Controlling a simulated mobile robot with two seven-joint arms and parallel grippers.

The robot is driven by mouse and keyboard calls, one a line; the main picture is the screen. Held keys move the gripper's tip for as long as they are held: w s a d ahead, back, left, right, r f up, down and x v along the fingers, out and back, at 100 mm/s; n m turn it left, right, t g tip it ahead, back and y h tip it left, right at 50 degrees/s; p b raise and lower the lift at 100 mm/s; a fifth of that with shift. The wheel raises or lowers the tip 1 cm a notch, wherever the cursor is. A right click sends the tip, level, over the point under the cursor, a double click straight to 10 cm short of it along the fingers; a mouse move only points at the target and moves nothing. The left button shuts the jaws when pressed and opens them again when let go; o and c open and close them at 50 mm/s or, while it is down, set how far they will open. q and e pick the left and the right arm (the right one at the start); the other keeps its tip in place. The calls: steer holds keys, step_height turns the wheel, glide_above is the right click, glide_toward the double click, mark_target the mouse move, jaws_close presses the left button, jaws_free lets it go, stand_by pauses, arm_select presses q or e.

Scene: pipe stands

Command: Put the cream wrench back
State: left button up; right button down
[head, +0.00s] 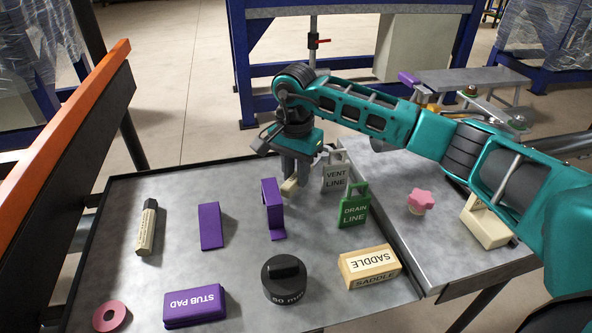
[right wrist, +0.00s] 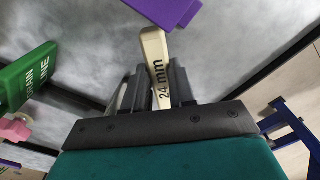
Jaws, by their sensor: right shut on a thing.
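The cream wrench, marked 24 mm, shows in the right wrist view (right wrist: 155,58) between the fingers of my right gripper (right wrist: 158,88). In the head view its cream end (head: 290,188) sticks out below my right gripper (head: 298,172), which is shut on it. The wrench is over the back of the grey tray table, just behind the purple bracket (head: 272,208). I cannot tell whether it touches the surface. Most of the wrench is hidden by the gripper in the head view. My left gripper is not in view.
Close to the gripper stand the grey VENT LINE tag (head: 335,178) and green DRAIN LINE tag (head: 354,210). A raised rim (head: 372,218) divides the tables.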

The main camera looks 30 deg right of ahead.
steer(key=shift+f+b, duration=0.4)
steer(key=shift+f, duration=0.2)
steer(key=c, duration=1.3)
jaws_free()
steer(key=o, duration=0.6)
steer(key=shift+c, duration=0.2)
steer(key=shift+r, duration=3.8)
